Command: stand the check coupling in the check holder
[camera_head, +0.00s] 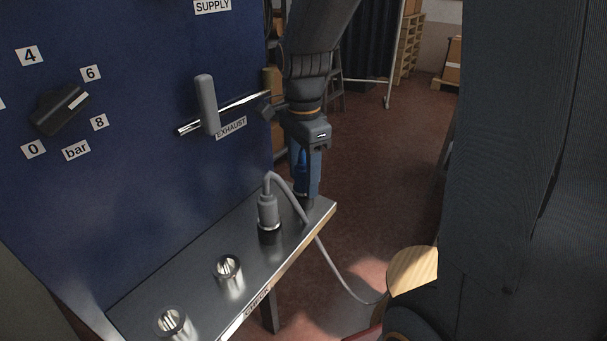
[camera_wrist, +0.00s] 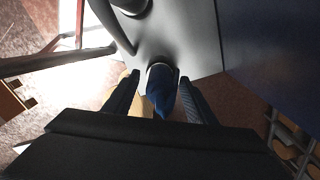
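A blue piece (camera_head: 302,178), which looks like the check coupling, is upright at the far right end of the metal shelf. In the wrist view the blue piece (camera_wrist: 162,92) has a pale ring at its lower end, at the shelf's edge. My gripper (camera_head: 308,184) points down around it. In the wrist view my gripper (camera_wrist: 160,80) has one finger on each side, with a narrow gap seeming to show beside the blue piece. Its foot is largely hidden, so I cannot tell whether it is seated in a holder.
A grey plug (camera_head: 267,208) with a hanging cable stands close by on the shelf (camera_head: 200,277). Two metal cups (camera_head: 229,268) (camera_head: 173,322) are nearer. The blue panel (camera_head: 130,180) carries a dial (camera_head: 60,108) and the exhaust lever (camera_head: 207,104). Floor is open to the right.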

